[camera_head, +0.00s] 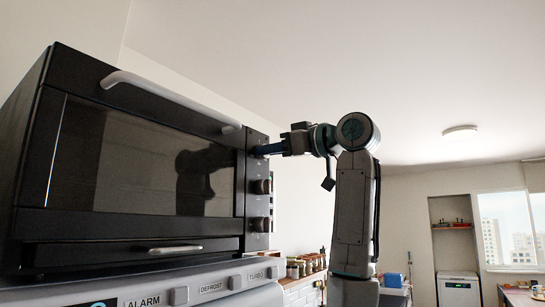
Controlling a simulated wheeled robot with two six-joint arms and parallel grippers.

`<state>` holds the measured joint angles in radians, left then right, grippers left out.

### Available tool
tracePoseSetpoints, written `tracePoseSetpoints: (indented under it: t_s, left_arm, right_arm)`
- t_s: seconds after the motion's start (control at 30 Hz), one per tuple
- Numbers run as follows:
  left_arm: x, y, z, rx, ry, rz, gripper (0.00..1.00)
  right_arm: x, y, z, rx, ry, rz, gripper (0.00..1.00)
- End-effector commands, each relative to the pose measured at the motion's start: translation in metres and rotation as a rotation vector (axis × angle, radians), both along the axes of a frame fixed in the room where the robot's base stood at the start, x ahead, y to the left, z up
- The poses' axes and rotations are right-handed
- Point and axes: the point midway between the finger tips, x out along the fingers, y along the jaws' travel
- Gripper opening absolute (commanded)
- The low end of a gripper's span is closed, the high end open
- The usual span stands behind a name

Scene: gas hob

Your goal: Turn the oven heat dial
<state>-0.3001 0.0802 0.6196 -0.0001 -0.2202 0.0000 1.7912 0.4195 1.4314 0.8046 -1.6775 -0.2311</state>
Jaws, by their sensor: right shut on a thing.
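The black oven (140,150) fills the left of the head view, with its control panel along its right edge. Two dials show on the panel, a middle dial (263,187) and a lower dial (261,224). My right gripper (259,150) reaches the upper part of this panel from the right, above the middle dial. Which way that dial points cannot be seen. My left gripper is not in view.
A pale bar handle (165,97) runs along the top of the oven door. Below the oven is a grey panel (215,290) with labelled buttons. Jars (310,264) stand on a shelf behind. A window (508,228) is far right.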

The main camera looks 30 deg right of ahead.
Motion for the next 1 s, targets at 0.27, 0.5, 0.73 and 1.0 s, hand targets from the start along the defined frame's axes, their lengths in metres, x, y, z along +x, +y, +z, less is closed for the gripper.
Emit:
tracePoseSetpoints:
  t_s: [0.27,0.5,0.73,1.0]
  left_arm:
    - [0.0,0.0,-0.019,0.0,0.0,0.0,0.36]
    - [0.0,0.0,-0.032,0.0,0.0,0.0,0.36]
    - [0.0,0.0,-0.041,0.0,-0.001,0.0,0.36]
    - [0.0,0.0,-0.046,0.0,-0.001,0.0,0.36]
  right_arm:
    - [0.0,0.0,-0.004,0.242,0.103,0.001,0.08]
    - [0.0,0.001,-0.004,0.434,0.183,0.002,0.08]
    - [0.0,0.0,-0.003,0.571,0.241,0.001,0.08]
    - [0.0,0.0,-0.002,0.659,0.277,0.001,0.08]
